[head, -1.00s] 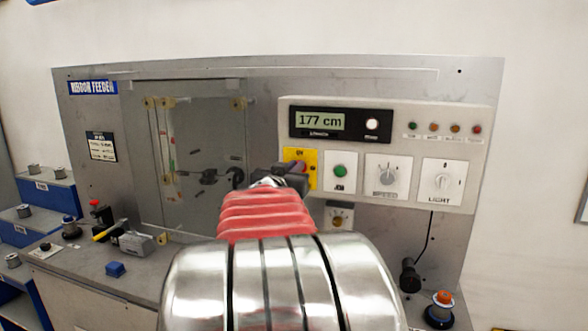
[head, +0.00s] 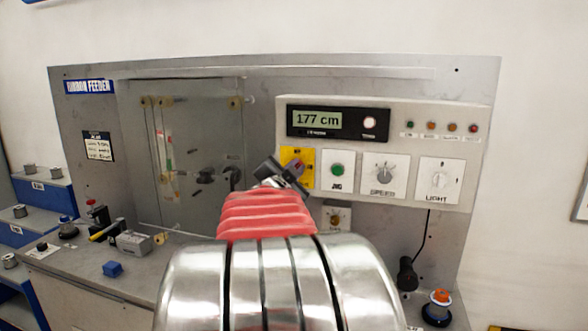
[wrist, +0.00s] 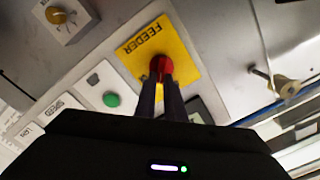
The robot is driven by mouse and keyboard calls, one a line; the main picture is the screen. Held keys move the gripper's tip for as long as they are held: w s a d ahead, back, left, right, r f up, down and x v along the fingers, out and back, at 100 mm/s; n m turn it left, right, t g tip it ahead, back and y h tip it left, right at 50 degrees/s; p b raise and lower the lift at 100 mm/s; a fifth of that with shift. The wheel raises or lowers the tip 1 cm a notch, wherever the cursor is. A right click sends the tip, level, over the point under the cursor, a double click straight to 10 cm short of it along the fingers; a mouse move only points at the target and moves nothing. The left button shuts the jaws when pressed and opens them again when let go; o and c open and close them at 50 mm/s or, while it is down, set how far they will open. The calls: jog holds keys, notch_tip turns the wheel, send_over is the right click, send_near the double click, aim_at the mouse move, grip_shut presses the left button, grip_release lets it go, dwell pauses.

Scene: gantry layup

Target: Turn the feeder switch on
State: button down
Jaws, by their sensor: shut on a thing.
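The feeder switch is a red knob (wrist: 160,65) on a yellow plate (wrist: 163,52) marked FEEDER in the wrist view. In the head view the yellow plate (head: 308,158) is on the control panel, left of the green JOG button, and my gripper partly covers it. My gripper (head: 290,172) is in front of the plate and looks tilted there. In the wrist view my gripper's dark fingers (wrist: 161,82) are shut on the red knob. The knob's exact pointer position is hidden by the fingers.
The panel also holds a display (head: 338,123) reading 177 cm, the green button (head: 338,170), a SPEED dial (head: 385,175) and a LIGHT switch (head: 439,181). A clear door (head: 200,140) is at left.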

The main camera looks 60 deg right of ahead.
jog(key=m, duration=0.6)
jog(key=f+m, duration=0.1)
jog(key=m, duration=0.2)
jog(key=shift+s+d+f+m, duration=0.1)
jog(key=shift+s+d+m, duration=0.05)
jog(key=shift+s+m, duration=0.2)
jog(key=shift+f, duration=0.1)
jog(key=c, duration=1.8)
grip_release()
jog(key=shift+c, duration=0.2)
jog(key=s+a, duration=0.2)
jog(key=a, duration=1.1)
jog(key=shift+a, duration=0.35)
